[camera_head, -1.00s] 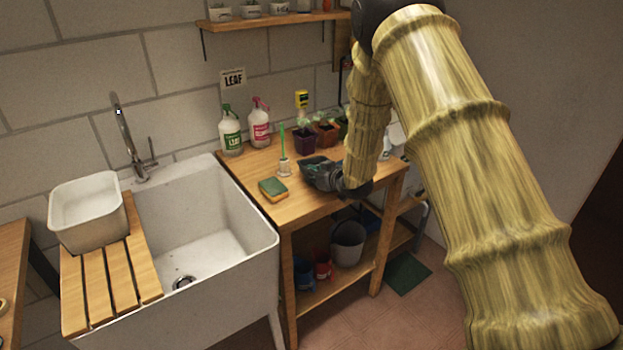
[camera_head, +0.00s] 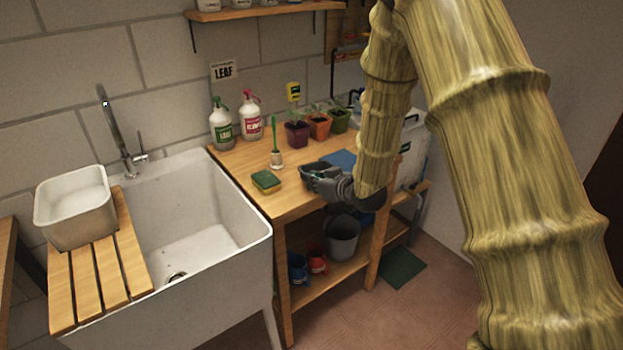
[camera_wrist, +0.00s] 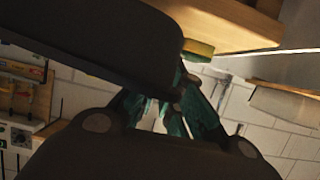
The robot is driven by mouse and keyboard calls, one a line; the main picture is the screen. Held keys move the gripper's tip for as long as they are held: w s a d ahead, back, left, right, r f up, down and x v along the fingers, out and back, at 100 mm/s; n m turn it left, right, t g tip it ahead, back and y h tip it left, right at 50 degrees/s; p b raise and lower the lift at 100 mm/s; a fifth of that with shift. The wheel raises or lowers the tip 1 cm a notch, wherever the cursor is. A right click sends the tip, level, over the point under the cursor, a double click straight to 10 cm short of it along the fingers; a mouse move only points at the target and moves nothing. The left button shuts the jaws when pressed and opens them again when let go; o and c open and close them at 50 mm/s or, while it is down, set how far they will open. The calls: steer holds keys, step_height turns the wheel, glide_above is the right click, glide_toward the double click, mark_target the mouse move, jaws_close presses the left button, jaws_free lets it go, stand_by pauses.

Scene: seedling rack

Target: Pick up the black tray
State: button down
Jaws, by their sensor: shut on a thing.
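The black tray (camera_head: 309,174) shows in the head view near the front edge of the wooden bench, partly hidden by my gripper (camera_head: 320,176). My gripper is shut on its near right side. I cannot tell clearly how far the tray is above the bench top. In the wrist view, my gripper's teal fingers (camera_wrist: 180,118) close against a large dark body, the tray (camera_wrist: 105,45), which fills the upper left.
Potted seedlings (camera_head: 298,134) and spray bottles (camera_head: 222,130) line the back. A blue mat (camera_head: 341,158) lies behind my gripper. The sink (camera_head: 190,235) is left.

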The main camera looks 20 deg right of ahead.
steer(key=shift+s+d+r+b, duration=0.15)
steer(key=shift+s+b, duration=0.1)
steer(key=shift+s, duration=1.05)
steer(key=shift+s+a+r+b, duration=0.1)
steer(key=shift+s+b, duration=0.1)
steer(key=shift+s, duration=1.05)
steer(key=shift+s, duration=0.1)
stand_by(1.0)
